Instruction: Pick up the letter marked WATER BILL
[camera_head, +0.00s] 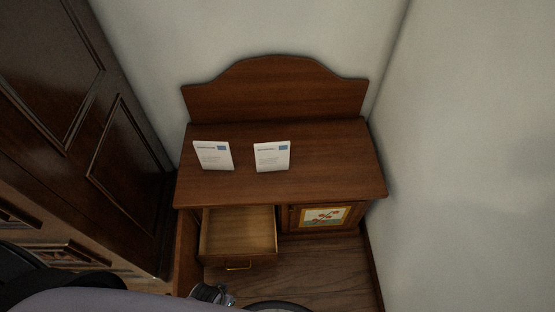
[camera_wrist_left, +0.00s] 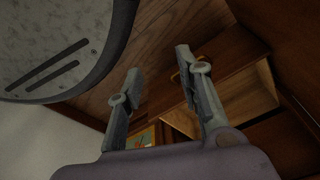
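Two white letters stand on the brown desk top (camera_head: 330,165), a left letter (camera_head: 213,156) and a right letter (camera_head: 272,157), both leaning slightly back. Each has a blue patch at its upper right corner and a line of blue heading. The print is too small to read, so I cannot tell which is marked WATER BILL. In the left wrist view my left gripper (camera_wrist_left: 158,76) has its two fingers spread apart with nothing between them. It is low in front of the desk, apart from both letters. My right gripper does not show.
The desk's drawer (camera_head: 238,232) is pulled open and looks empty; it also shows in the left wrist view (camera_wrist_left: 250,100). Beside it is a small door with a flower picture (camera_head: 325,216). A dark armoire (camera_head: 75,110) stands at left, a pale wall (camera_head: 480,150) at right.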

